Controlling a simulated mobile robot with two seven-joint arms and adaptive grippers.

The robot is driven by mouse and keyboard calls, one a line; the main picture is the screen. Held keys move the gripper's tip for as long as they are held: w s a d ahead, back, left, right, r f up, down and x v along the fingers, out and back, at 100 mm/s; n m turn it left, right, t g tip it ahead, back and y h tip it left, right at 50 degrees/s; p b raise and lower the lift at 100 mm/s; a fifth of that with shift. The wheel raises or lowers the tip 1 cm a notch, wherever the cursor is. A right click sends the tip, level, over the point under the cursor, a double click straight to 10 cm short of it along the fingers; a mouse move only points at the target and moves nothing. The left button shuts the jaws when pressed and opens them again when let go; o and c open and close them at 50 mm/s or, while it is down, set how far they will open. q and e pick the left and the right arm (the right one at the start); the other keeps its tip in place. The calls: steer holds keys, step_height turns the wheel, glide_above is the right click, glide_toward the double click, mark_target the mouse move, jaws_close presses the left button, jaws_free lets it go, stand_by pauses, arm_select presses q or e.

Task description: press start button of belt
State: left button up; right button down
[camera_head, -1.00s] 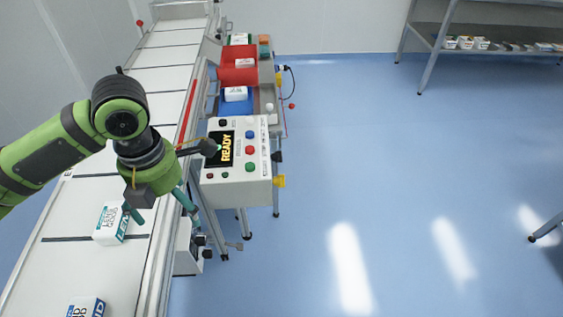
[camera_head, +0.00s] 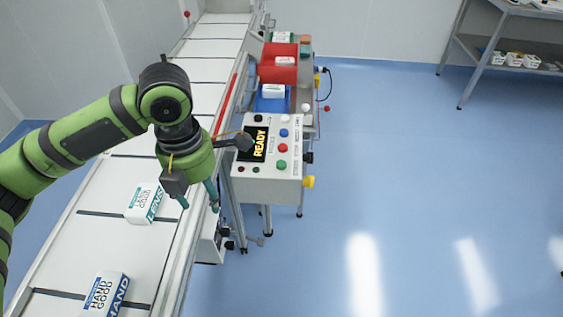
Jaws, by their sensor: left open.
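The control panel (camera_head: 285,185) is a light grey box beside the belt, with a dark display reading READY (camera_head: 260,143). Its face has a blue button (camera_head: 284,132), a red button (camera_head: 283,148), a green button (camera_head: 281,165) and small buttons at the lower left. The labels are too small to tell which one starts the belt. My left gripper (camera_head: 198,196) is open, its teal fingers pointing down over the near belt edge, left of the panel and apart from the buttons. My right gripper is not in view. The white belt (camera_head: 112,225) runs from bottom left to the top.
A white carton (camera_head: 147,203) lies on the belt near the left gripper, with another carton (camera_head: 105,293) nearer. Red and blue bins (camera_head: 271,104) with packs stand behind the panel. A shelf (camera_head: 500,45) is at the upper right. The blue floor to the right is clear.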

arm_select(q)
jaws_close()
stand_by(1.0)
